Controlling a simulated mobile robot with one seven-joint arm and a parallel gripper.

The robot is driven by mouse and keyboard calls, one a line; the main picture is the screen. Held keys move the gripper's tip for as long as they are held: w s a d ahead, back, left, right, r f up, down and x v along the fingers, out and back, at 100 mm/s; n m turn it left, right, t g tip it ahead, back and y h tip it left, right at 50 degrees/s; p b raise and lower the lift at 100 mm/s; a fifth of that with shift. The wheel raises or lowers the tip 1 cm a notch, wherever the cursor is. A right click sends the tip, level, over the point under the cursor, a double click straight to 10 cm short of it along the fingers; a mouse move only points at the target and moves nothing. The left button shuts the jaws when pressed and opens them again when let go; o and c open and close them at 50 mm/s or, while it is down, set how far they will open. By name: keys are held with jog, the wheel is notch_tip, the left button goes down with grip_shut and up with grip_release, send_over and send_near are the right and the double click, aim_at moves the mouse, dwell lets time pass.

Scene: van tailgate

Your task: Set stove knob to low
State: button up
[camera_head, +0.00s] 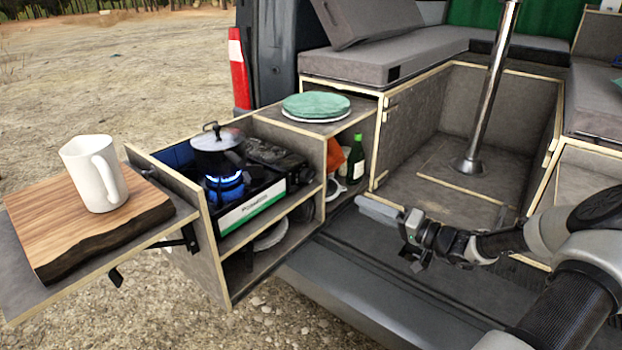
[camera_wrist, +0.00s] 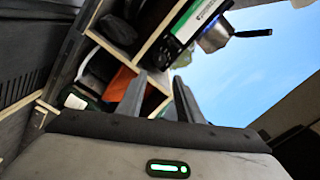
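The camping stove (camera_head: 252,205) sits in the pull-out kitchen box, its white and green front panel facing the van's rear. A blue flame (camera_head: 225,184) burns under a lidded pot (camera_head: 217,152). The stove knob is too small to make out, so its setting cannot be told. My gripper (camera_head: 372,208) is to the right of the stove, well apart from it, pointing left. In the wrist view its two fingers (camera_wrist: 160,85) stand apart with nothing between them. The stove front (camera_wrist: 198,20) and pot (camera_wrist: 215,38) show beyond them at the top.
Green plates (camera_head: 316,105) lie on the box top. A green bottle (camera_head: 356,158) and an orange cloth (camera_head: 335,152) fill the shelf between stove and gripper. A white mug (camera_head: 94,173) stands on a wooden board (camera_head: 75,222) at left. A metal post (camera_head: 490,90) rises behind.

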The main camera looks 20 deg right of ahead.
jog(key=o, duration=0.3)
jog(key=shift+r+m, duration=0.15)
jog(key=shift+m, duration=0.15)
jog(key=m+p, duration=0.7)
jog(key=m, duration=1)
send_near(312, 177)
jog(key=x, duration=0.8)
jog(key=shift+w+a, duration=0.1)
jog(key=shift+w, duration=0.1)
jog(key=shift+m, duration=0.3)
jog(key=c, duration=1)
